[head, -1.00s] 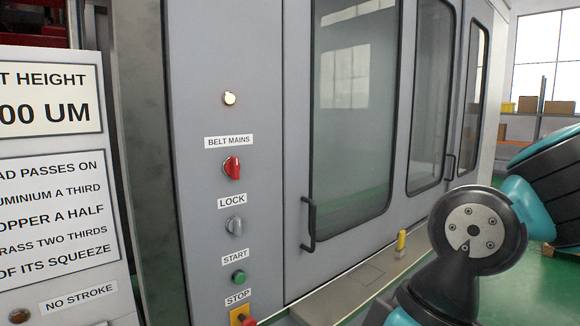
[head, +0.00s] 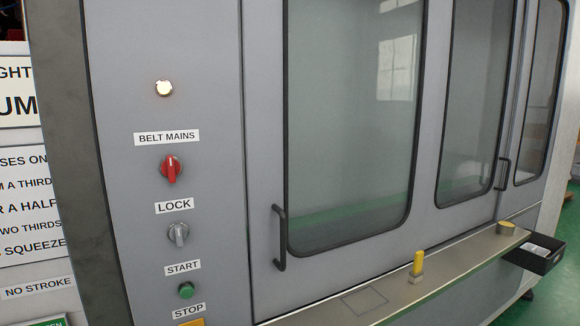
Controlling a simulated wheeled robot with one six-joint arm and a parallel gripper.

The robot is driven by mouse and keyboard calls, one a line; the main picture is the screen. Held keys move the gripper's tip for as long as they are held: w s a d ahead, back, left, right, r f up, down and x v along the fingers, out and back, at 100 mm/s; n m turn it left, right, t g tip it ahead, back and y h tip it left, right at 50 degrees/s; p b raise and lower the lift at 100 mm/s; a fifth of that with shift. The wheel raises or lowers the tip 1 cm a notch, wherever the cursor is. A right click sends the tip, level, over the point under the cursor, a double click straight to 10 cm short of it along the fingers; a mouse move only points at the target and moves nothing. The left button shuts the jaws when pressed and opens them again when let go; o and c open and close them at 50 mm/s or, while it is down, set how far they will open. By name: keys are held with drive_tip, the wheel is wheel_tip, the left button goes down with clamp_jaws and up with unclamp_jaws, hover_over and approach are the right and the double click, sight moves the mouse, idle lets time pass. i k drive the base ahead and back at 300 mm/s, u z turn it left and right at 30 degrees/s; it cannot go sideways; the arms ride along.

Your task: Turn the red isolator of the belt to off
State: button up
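The red isolator (head: 171,169) is a rotary knob on the grey control panel, under the label BELT MAINS (head: 167,137). Its handle stands about upright. A lit, pale round lamp (head: 164,88) sits above the label. Below the isolator is a grey LOCK knob (head: 178,234), then a green START button (head: 186,290). The STOP label (head: 188,311) is at the bottom edge, with only a bit of yellow under it. My gripper is not in view, and nothing touches the isolator.
Right of the panel is a cabinet door with a protruding black handle (head: 281,238). A ledge (head: 440,272) runs along the front with a yellow-topped post (head: 418,264). A dark tray (head: 535,253) juts out at right. Sign boards stand at the left edge.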

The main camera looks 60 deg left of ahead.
sight(170, 168)
drive_tip(key=z, duration=0.15)
drive_tip(key=k, duration=1.25)
drive_tip(key=u, duration=1.55)
drive_tip(key=i, duration=0.3)
drive_tip(key=u, duration=0.05)
